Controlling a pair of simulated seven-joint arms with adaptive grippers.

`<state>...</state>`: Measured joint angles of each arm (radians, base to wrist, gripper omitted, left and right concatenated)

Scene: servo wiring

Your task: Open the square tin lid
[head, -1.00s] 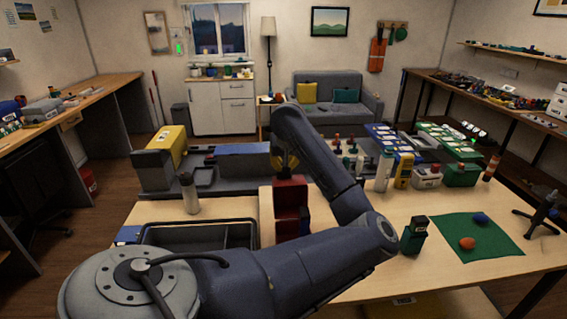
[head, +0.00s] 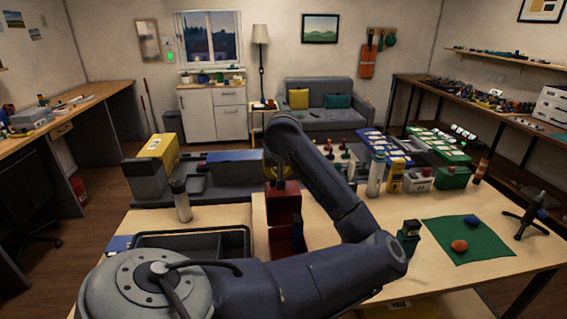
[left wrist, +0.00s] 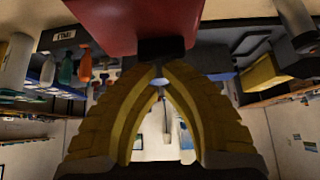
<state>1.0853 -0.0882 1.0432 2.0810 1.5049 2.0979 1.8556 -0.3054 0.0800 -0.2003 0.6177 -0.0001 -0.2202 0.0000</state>
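A red square tin (head: 285,208) stands on the wooden table in the middle of the head view, partly hidden behind my left forearm. My left gripper (head: 277,171) is right above it, partly covered by my arm. In the left wrist view, which is upside down, the red tin (left wrist: 135,18) fills the top centre. The yellow fingers of my left gripper (left wrist: 158,66) come together at a dark piece (left wrist: 152,50) against the red surface and look shut on it. Whether the lid is apart from the tin cannot be told. My right gripper is not in view.
A dark divided tray (head: 190,234) lies left of the tin. A grey bottle (head: 181,203) stands behind the tray. A small green-and-black box (head: 409,237) and a green mat (head: 484,243) are to the right. Bottles and boxes line the table's back right.

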